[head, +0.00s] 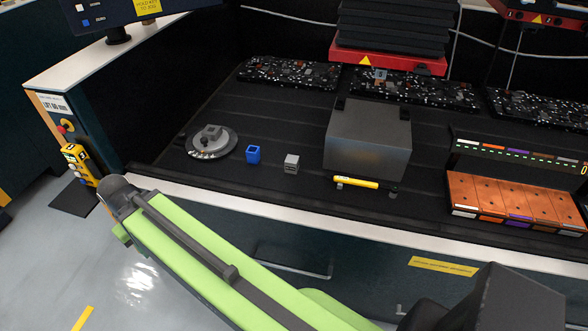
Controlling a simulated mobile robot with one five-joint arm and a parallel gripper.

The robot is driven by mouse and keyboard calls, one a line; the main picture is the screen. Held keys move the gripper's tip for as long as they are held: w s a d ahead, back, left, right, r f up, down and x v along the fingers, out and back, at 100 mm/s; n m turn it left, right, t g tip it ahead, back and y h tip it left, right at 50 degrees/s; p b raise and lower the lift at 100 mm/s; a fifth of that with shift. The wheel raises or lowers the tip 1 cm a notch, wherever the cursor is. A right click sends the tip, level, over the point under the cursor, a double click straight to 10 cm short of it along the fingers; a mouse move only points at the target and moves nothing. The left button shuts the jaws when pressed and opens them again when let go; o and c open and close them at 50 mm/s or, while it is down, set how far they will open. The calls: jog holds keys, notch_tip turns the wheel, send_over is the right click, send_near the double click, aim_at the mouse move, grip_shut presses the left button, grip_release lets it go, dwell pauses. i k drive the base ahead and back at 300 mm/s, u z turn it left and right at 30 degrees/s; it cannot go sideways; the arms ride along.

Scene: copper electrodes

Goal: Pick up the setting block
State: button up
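A small grey cube (291,163) with faint marks on its front stands on the black bench mat; it looks like the setting block. A small blue open-topped cube (253,155) stands just left of it, apart from it. My green arm crosses the lower part of the view, in front of the bench, with a dark joint at its upper left end. No gripper fingers show. Nothing touches the grey cube.
A round metal disc with a grey piece (211,139) lies left of the cubes. A large grey block (367,140) stands to the right, with a yellow tool (356,182) before it. Copper plates (515,199) sit far right. The mat in front of the cubes is clear.

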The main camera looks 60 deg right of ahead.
aim_at(292, 162)
jog(key=z, duration=0.1)
jog(key=i, duration=0.95)
jog(key=u, duration=0.05)
